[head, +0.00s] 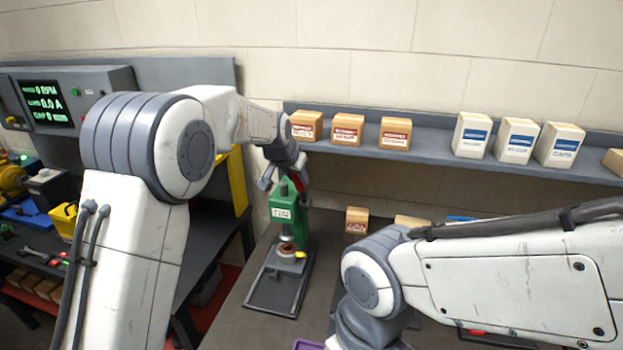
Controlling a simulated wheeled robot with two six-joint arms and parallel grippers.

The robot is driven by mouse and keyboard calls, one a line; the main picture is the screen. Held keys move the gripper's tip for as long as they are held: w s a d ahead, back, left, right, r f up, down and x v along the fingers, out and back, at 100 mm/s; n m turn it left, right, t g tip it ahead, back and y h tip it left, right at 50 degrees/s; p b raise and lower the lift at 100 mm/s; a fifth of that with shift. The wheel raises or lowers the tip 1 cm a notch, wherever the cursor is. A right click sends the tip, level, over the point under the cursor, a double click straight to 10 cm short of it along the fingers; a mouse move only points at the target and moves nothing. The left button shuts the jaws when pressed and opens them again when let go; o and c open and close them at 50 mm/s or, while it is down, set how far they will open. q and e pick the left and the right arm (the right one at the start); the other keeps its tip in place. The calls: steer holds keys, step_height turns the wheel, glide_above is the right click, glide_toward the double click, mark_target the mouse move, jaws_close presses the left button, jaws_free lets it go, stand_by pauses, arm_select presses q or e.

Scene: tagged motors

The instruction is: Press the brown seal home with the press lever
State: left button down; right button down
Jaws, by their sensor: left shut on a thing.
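A green press (284,213) with a white label stands on a dark base plate in the middle of the view. A small brown piece, which looks like the brown seal (286,248), sits under the press head on a part with a yellow bit at its side. My left gripper (287,183) is at the top of the press, shut on the press lever (304,172), of which only a little red shows. The fingers and arm hide most of the lever. My right arm comes in from the right, and its gripper is not in view.
A shelf (430,167) along the wall holds several brown and white boxes. A test unit with a green display (46,103) and a bench with tools are at the left. A purple edge (308,345) shows at the bottom.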

arm_select(q)
steer(key=shift+w+r, duration=0.25)
steer(key=shift+r, duration=0.05)
steer(key=c, duration=0.7)
jaws_free()
steer(key=shift+o, duration=0.5)
steer(key=shift+f, duration=0.1)
steer(key=shift+s, duration=0.2)
steer(key=b+v, duration=0.4)
steer(key=v, duration=0.6)
